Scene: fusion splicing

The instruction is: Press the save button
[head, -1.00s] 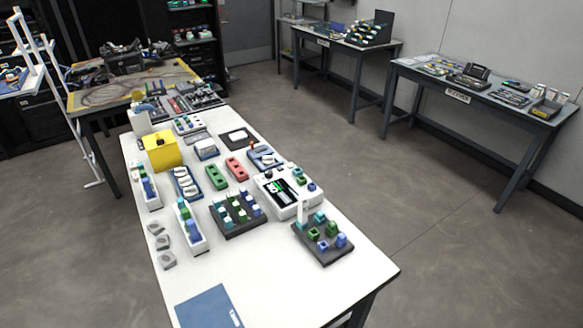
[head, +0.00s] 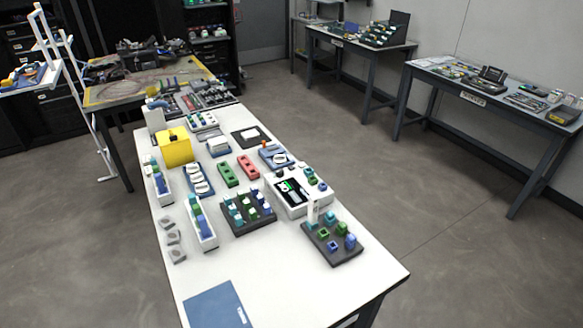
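A white device with a dark screen and green parts (head: 298,192) stands on the right side of the white table (head: 262,278). Green and blue pieces sit on its right end. It looks like the splicer, but no save button can be made out on it at this size. Neither of my grippers shows in the head view.
A dark tray (head: 342,252) with green and blue blocks stands right in front of the device, and another dark tray (head: 262,220) stands to its left. A yellow box (head: 177,150) is at the back left. A blue mat (head: 215,306) lies at the front. Side benches (head: 490,92) stand along the right wall.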

